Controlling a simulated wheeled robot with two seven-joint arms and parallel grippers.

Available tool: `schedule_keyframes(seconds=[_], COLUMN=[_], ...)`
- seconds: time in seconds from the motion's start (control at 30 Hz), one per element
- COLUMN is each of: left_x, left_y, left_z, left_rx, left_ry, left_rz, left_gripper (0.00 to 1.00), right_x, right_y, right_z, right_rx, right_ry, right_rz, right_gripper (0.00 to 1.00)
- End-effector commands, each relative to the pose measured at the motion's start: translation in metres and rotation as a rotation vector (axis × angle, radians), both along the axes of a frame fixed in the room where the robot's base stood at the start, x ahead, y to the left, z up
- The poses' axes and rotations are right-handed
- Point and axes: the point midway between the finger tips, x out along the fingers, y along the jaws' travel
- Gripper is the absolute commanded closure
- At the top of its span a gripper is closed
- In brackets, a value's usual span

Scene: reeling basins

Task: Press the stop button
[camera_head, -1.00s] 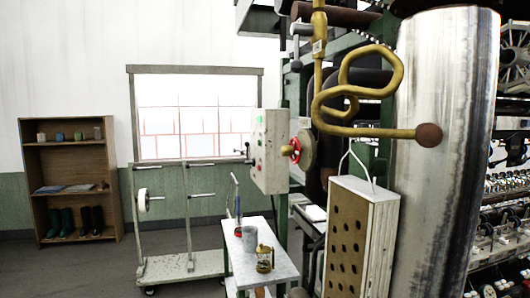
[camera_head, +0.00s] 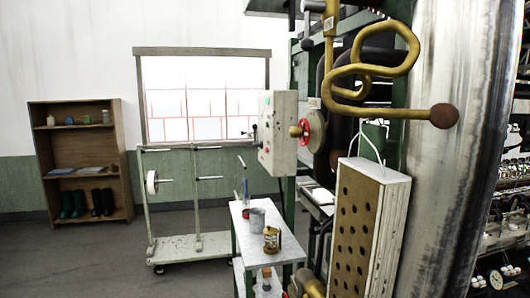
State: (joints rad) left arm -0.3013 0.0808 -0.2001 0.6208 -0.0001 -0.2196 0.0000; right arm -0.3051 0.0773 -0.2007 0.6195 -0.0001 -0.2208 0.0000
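A pale grey control box (camera_head: 283,140) is mounted on the green machine frame, and its button face is turned to the left, seen at a steep angle. Small coloured spots show on that face, green ones among them. I cannot tell which of them is the stop button. A red handwheel (camera_head: 304,131) sits just right of the box. Neither of my grippers is in view.
A white side table (camera_head: 283,249) with a grey mug (camera_head: 257,217) and a brass-and-glass jar (camera_head: 272,240) stands below the box. A wheeled rack (camera_head: 190,245) is to its left. A perforated box (camera_head: 352,225) and a large metal cylinder (camera_head: 455,150) stand right. Floor at lower left is clear.

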Motion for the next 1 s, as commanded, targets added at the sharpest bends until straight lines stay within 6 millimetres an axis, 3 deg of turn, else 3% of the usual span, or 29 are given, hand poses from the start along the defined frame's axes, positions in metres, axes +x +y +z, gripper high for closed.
schedule_keyframes(seconds=[0.03,0.2,1.0], left_x=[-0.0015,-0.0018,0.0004], left_y=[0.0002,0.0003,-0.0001], left_z=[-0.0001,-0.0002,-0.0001], left_rx=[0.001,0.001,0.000], left_ry=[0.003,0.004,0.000], left_rz=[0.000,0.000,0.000], left_gripper=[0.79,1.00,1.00], right_x=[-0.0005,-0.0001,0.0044], right_y=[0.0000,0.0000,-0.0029], right_z=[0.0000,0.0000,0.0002], right_rx=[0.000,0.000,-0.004], right_ry=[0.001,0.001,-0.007], right_rz=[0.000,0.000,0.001], right_gripper=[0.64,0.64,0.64])
